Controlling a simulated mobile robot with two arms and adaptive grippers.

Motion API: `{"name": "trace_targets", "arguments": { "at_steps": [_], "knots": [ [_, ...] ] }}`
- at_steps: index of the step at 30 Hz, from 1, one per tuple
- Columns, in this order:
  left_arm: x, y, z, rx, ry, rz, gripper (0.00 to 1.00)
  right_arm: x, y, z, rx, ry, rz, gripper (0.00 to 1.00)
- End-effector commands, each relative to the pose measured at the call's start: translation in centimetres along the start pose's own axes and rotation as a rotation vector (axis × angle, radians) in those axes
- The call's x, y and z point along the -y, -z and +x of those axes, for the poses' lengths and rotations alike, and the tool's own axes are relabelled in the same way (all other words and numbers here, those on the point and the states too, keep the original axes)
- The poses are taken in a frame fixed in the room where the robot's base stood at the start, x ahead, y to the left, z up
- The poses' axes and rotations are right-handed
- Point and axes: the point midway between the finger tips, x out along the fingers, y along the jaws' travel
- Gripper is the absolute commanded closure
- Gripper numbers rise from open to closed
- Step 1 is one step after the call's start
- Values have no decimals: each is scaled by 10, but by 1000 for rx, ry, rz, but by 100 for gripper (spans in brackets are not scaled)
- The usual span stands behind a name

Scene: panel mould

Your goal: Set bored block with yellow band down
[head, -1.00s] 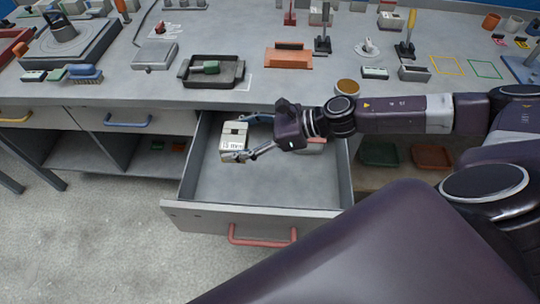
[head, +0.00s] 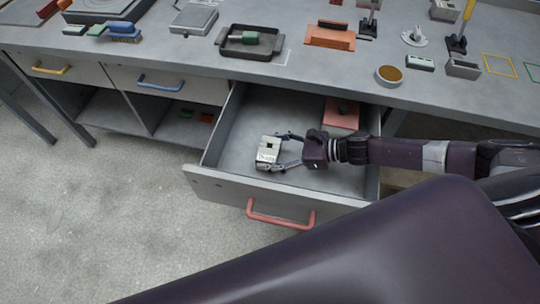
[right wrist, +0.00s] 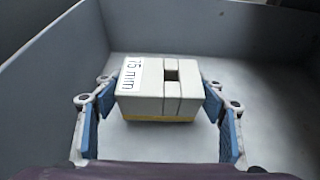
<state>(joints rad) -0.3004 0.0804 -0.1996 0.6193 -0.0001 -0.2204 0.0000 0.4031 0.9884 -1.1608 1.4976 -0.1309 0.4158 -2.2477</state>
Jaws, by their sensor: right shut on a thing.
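The bored block with yellow band (head: 269,150) is a pale block with a square hole in its top and a white label reading 75 mm. In the right wrist view the block (right wrist: 160,88) shows a yellow band along its bottom edge. My right gripper (head: 284,152) is shut on it, with blue pads (right wrist: 213,100) at its sides. The block is inside the open drawer (head: 225,187), near its front left. I cannot tell whether its underside touches the drawer floor. My left gripper is not in view.
A reddish block with a dark hole (head: 342,113) lies at the back right of the drawer. The drawer floor around the held block is clear. The drawer's front wall with a red handle (head: 280,217) stands close by. The bench top (head: 190,65) overhangs the back.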

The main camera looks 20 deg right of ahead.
Motion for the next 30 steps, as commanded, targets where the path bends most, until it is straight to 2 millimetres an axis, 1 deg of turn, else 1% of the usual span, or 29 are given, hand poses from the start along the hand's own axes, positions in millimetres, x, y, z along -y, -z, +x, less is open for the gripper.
{"name": "trace_targets", "arguments": {
  "at_steps": [1, 5, 13, 17, 18, 22, 23, 30],
  "knots": [
    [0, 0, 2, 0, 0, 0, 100, -1, 8, 4, 1, -1, 4, 68],
    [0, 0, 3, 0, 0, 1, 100, -1, 21, 10, 2, -1, 2, 68],
    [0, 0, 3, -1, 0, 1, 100, 0, 22, 10, 2, -1, 0, 68],
    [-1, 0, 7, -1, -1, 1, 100, 0, 26, 12, 2, -1, 1, 68],
    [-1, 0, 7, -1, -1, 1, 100, 0, 27, 11, 0, -1, 1, 34],
    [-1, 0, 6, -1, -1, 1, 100, 0, 26, 11, 0, -1, 1, 20],
    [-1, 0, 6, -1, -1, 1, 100, 0, 26, 11, 0, -1, 1, 18],
    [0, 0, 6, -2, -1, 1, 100, 0, 26, 11, 0, -1, 1, 18]
  ]
}}
